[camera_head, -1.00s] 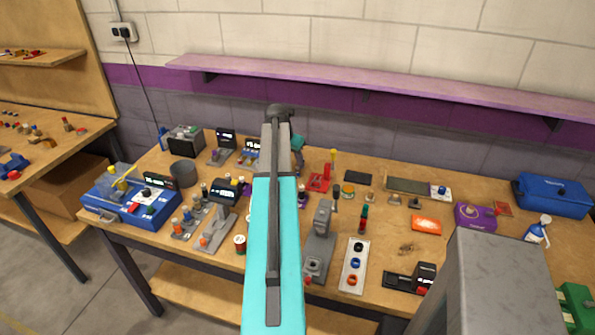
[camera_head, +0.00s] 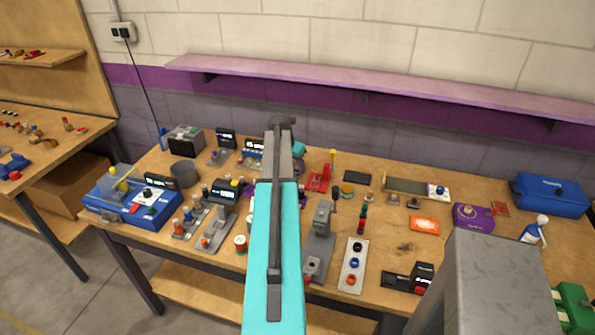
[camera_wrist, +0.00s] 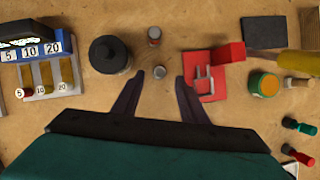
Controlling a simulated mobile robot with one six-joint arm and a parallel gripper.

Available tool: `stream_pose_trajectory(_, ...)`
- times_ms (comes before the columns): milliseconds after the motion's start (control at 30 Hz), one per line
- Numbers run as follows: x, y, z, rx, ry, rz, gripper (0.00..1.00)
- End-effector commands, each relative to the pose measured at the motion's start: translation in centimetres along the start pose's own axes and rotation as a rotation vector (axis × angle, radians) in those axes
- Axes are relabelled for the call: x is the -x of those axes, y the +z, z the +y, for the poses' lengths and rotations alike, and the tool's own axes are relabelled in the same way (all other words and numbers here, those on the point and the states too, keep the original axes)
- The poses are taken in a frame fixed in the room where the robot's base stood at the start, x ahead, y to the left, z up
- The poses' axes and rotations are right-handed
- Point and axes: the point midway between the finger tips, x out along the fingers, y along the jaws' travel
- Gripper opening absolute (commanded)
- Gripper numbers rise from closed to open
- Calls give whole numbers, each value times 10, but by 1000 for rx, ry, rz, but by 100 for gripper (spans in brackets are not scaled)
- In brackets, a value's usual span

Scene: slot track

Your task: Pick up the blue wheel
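A small blue ring-shaped piece (camera_head: 355,262), which looks like the blue wheel, lies on a white plate (camera_head: 346,290) near the bench's front edge in the head view. A dark ring lies above it and a red-orange ring (camera_head: 350,280) below it on the same plate. The blue piece does not show in the wrist view. My gripper (camera_wrist: 160,77) is open, its two dark fingers apart over the bench, with a small grey peg between or below the tips. In the head view my arm hides most of the gripper, which is beyond the plate, towards the wall.
A red fixture (camera_wrist: 205,75) is close right of the fingers, and a dark round knob (camera_wrist: 110,54) is left. A grey lever device (camera_head: 319,240) stands left of the white plate. A dark block with a red button (camera_head: 416,280) lies to its right.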

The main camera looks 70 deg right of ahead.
Motion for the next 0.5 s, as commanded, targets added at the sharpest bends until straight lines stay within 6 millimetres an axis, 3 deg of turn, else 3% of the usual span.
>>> stream_pose_trajectory(300, -28, 2, 2, 0, 0, 0, 39)
stream_pose_trajectory(500, -34, 0, 2, 1, 0, 0, 39)
